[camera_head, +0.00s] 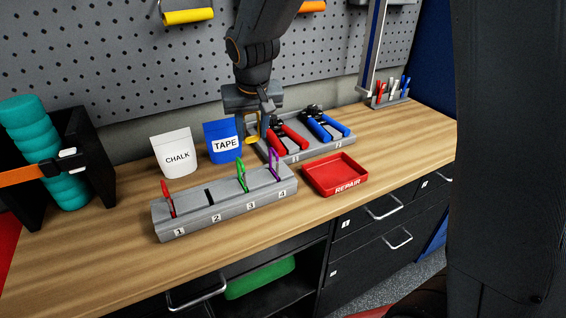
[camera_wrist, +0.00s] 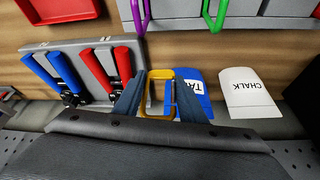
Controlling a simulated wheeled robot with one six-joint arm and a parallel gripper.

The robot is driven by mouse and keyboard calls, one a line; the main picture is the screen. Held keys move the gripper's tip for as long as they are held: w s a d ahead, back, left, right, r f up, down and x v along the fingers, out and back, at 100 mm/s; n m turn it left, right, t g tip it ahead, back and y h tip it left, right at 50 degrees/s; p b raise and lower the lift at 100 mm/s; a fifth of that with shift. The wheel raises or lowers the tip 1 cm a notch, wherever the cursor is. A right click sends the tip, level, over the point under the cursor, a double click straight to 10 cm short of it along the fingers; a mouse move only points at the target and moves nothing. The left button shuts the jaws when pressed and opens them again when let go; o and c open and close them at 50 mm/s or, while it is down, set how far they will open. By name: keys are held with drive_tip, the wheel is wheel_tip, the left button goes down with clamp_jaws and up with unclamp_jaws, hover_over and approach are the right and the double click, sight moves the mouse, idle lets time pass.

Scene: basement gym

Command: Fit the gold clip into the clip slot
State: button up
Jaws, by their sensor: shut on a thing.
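The gold clip (camera_head: 252,128) is a flat rectangular loop held in my gripper (camera_head: 260,108). In the wrist view the clip (camera_wrist: 161,73) sits between the two fingers of my gripper (camera_wrist: 160,98). In the head view it hangs in the air near the blue TAPE packet. The grey clip rack (camera_head: 232,213) stands on the bench, left and in front of the gripper. Its slot at number 2 (camera_head: 210,194) is empty. A red clip (camera_head: 168,199) stands at 1, a green clip (camera_head: 241,174) at 3 and a purple clip (camera_head: 274,165) at 4.
White CHALK (camera_head: 175,156) and blue TAPE (camera_head: 222,141) packets stand behind the rack. A grey tray (camera_head: 293,154) holds red and blue pliers. A red REPAIR tray (camera_head: 335,175) lies right of the rack. A pegboard (camera_head: 110,60) closes the back.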

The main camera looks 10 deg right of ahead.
wheel_tip(320, 180, down, 10)
drive_tip(key=shift+r+p, duration=0.2)
drive_tip(key=shift+p, duration=0.25)
drive_tip(key=shift+f, duration=0.1)
drive_tip(key=o, duration=0.6)
drive_tip(key=shift+f, duration=0.1)
drive_tip(key=shift+o, duration=1)
drive_tip(key=shift+r, duration=0.2)
